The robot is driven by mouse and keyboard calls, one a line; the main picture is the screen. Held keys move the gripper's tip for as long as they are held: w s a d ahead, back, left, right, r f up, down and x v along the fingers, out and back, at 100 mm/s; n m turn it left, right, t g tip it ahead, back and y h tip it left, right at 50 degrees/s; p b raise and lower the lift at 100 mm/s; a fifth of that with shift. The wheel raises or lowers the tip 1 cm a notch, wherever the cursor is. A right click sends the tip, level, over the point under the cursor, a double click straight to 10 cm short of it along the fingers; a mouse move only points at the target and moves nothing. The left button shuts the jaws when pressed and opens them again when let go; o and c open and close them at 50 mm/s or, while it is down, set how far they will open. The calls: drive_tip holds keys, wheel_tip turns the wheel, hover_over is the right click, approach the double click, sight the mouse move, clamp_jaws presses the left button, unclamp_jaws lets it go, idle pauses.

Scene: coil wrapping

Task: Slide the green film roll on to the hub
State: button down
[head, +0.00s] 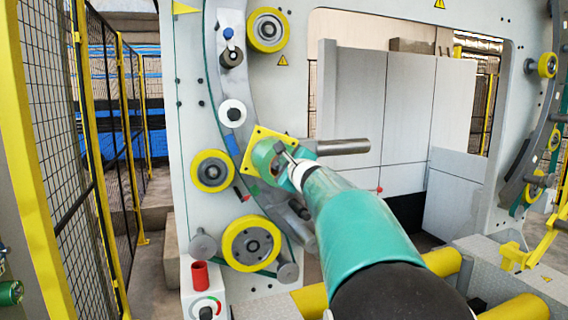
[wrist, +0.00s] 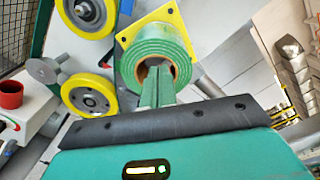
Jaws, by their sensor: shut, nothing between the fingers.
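The green film roll (head: 263,158) sits in front of a yellow square plate (head: 249,171) on the machine's ring. In the wrist view the roll (wrist: 158,45) faces me end-on, with a brown core (wrist: 146,71) in its middle. The plate (wrist: 180,22) shows behind it. The hub itself is hidden behind the roll, so I cannot tell how far on the roll sits. My gripper (head: 287,156) is shut and empty. Its green fingers (wrist: 157,84) overlap the lower part of the roll's core in the wrist view; whether they touch it I cannot tell.
A grey bar (head: 343,146) juts out right of the roll. Yellow-rimmed rollers (head: 212,171) stand left of and below it, with a larger one (head: 251,243) beneath. A mesh fence (head: 55,110) bounds the left.

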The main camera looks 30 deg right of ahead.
sight(275, 155)
drive_tip(key=shift+x, duration=2.85)
drive_tip(key=shift+w, duration=0.2)
drive_tip(key=shift+w+d+f, duration=0.1)
drive_tip(key=shift+w+d, duration=0.1)
drive_tip(key=shift+w, duration=0.5)
drive_tip(key=shift+s, duration=0.1)
drive_tip(key=shift+v, duration=1.2)
drive_tip(key=v, duration=1.4)
drive_tip(key=shift+s, duration=0.1)
